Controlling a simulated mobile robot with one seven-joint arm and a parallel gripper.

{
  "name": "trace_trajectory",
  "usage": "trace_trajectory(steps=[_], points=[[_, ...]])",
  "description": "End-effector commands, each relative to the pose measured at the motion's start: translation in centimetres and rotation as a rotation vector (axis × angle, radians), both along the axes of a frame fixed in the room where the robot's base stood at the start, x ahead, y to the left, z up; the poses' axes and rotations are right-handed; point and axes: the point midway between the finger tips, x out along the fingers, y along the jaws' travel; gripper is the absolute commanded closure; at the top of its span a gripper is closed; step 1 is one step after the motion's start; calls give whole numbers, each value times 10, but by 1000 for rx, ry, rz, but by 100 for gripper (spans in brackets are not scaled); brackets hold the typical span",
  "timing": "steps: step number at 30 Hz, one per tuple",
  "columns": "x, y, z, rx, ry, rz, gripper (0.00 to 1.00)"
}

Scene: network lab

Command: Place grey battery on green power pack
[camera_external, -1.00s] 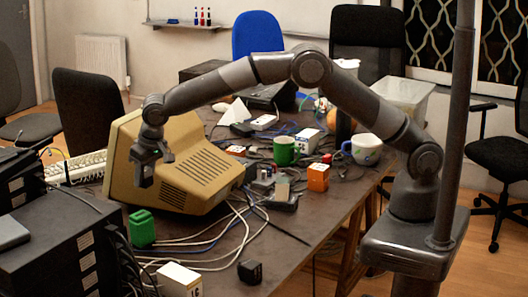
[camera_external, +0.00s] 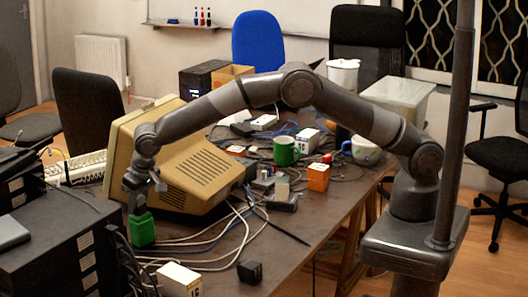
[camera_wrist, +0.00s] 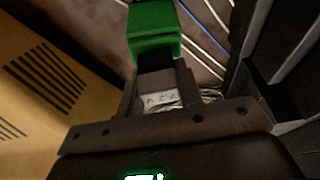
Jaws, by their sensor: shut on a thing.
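The green power pack (camera_external: 142,231) stands upright on the table at the front left, beside the beige monitor. My gripper (camera_external: 137,206) points down right above it. In the outside view the battery is mostly hidden by the fingers. The green power pack also shows in the wrist view (camera_wrist: 154,30), just beyond the fingers. I cannot tell whether the battery touches the pack.
The beige monitor (camera_external: 185,165) stands close beside my gripper. Black stacked equipment (camera_external: 62,240) stands to the left. Cables (camera_external: 215,243), a white box (camera_external: 180,279) and a black cube (camera_external: 250,271) lie to the right and in front. The table's front right is mostly clear.

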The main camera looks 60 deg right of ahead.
Motion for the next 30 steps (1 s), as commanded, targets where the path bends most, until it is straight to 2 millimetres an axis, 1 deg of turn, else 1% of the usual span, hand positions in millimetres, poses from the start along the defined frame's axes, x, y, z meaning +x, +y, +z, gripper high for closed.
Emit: trace_trajectory(steps=[1, 2, 9, 16, 20, 23, 30], points=[[0, 0, -2, 0, 0, 0, 92], [0, 0, -2, 0, 0, 0, 65], [0, 0, -1, 0, 0, 0, 46], [0, 0, -1, 0, 0, 0, 46], [-2, 0, 9, 1, -1, 0, 46], [-6, 1, 24, 2, -2, 2, 46], [-22, 0, 75, 3, -3, 1, 46]])
